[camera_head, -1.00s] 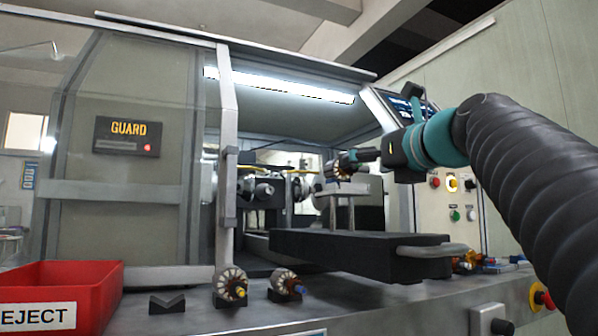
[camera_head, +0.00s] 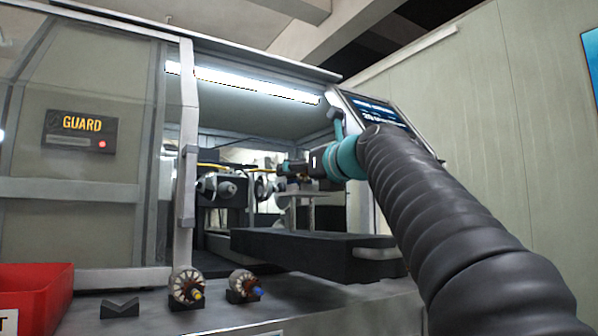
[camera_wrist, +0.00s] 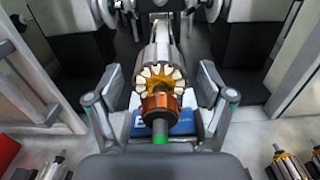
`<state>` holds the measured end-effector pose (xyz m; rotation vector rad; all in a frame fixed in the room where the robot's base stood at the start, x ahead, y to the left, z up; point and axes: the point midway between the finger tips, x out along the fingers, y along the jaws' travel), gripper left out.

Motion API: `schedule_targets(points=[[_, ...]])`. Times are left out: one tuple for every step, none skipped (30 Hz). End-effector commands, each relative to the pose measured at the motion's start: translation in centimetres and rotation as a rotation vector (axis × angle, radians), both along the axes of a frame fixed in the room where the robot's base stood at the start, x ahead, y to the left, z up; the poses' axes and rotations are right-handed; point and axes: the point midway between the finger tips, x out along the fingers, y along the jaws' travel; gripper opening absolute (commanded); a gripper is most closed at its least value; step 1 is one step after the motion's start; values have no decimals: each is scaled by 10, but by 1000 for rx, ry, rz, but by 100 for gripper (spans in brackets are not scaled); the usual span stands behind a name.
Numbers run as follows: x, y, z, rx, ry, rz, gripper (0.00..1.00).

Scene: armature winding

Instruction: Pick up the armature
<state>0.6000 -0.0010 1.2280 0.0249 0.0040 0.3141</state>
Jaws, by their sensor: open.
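In the wrist view an armature (camera_wrist: 160,78) lies lengthwise between my fingers, its slotted core, white-tipped windings and copper commutator visible, green shaft end towards me. My gripper (camera_wrist: 160,88) is open, with one finger on each side of the armature and a visible gap at both sides. In the head view my gripper (camera_head: 297,168) is inside the machine opening, above pale posts (camera_head: 290,212); it largely hides the armature there. Whatever supports the armature is mostly hidden beneath it.
Two other armatures, one with a yellow shaft end (camera_head: 187,286) and one with a blue (camera_head: 243,286), rest on the front ledge beside an empty V-block (camera_head: 120,308). A red reject bin (camera_head: 36,285) stands left. A dark slab (camera_head: 310,250) projects below my gripper. The guard panel (camera_head: 85,205) is left.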

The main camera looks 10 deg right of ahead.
Motion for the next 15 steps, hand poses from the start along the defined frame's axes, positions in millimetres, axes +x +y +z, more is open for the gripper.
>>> schedule_targets(points=[[0, 0, 0, 0, 0, 0, 81], [0, 0, 0, 0, 0, 0, 81], [0, 0, 0, 0, 0, 0, 76], [0, 0, 0, 0, 0, 0, 68], [0, 0, 0, 0, 0, 0, 61], [0, 0, 0, 0, 0, 0, 51], [0, 0, 0, 0, 0, 0, 43], [0, 0, 0, 0, 0, 0, 36], [0, 0, 0, 0, 0, 0, 26], [0, 0, 0, 0, 0, 0, 18], [0, 0, 0, 0, 0, 0, 11], [0, 0, 0, 0, 0, 0, 2], [-1, 0, 1, 1, -2, 0, 2], [-1, 0, 1, 1, -2, 0, 2], [-1, 0, 1, 1, -2, 0, 2]])
